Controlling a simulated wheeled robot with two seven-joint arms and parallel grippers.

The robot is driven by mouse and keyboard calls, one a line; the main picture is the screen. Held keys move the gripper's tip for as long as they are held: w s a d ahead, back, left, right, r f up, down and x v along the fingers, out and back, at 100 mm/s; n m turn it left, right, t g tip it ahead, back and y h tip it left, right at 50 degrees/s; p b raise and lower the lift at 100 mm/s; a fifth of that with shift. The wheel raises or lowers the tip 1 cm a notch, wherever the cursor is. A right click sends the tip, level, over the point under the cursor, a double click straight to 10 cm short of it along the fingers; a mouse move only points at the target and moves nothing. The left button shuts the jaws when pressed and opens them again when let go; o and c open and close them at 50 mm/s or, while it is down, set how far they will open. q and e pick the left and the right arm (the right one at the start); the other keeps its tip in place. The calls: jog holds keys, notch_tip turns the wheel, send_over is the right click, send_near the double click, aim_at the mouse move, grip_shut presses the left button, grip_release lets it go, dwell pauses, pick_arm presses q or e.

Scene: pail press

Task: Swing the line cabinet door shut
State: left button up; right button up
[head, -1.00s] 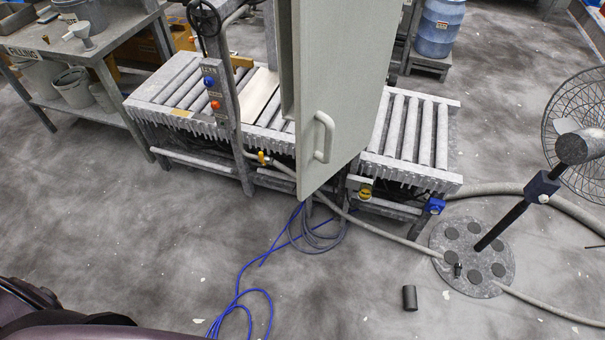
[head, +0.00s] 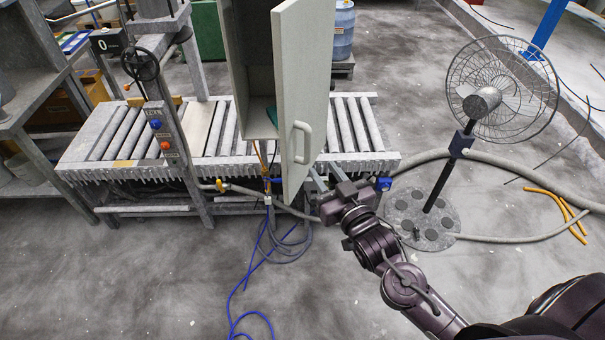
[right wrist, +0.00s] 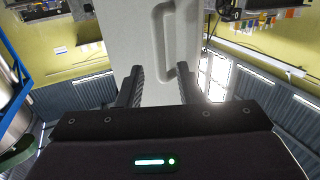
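The line cabinet (head: 254,128) stands over the roller conveyor with its interior partly visible. Its pale grey door (head: 306,75) hangs open, swung out toward me. The door's bar handle (head: 301,142) is on the face to the right; it also shows in the right wrist view (right wrist: 164,45). My right gripper (head: 322,171) is near the door's lower right edge, below the handle. In the right wrist view its two fingers (right wrist: 158,80) are apart with nothing between them, pointing at the door face. Contact with the door cannot be told. My left gripper is not in view.
The roller conveyor (head: 350,125) runs beneath the cabinet. A stand fan (head: 482,102) with a round base is at the right, with a thick hose (head: 520,178) on the floor. Blue cable (head: 236,295) lies in front. The floor at front left is clear.

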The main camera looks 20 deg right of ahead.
aim_at(309, 149)
jog(key=w+b, duration=0.1)
jog(key=w, duration=0.1)
jog(key=w+b, duration=0.1)
jog(key=w, duration=0.2)
jog(key=w+a+b, duration=0.1)
jog(key=w, duration=0.2)
jog(key=shift+b, duration=0.35)
jog(key=shift+w+d+r, duration=0.1)
jog(key=shift+c, duration=0.8)
grip_shut()
jog(key=shift+w+a+r, duration=0.2)
jog(key=shift+w+a, duration=1.8)
jog(key=shift+a, duration=0.15)
jog(key=shift+w+a, duration=0.1)
jog(key=shift+w+a+b, duration=0.3)
jog(key=shift+w+a, duration=0.2)
jog(key=shift+w, duration=0.3)
jog(key=shift+w+a+b, duration=0.25)
jog(key=shift+w+a, duration=0.3)
jog(key=shift+w, duration=0.2)
jog(key=shift+w+a+b, duration=0.3)
jog(key=shift+w+a, duration=0.2)
jog(key=shift+w, duration=0.3)
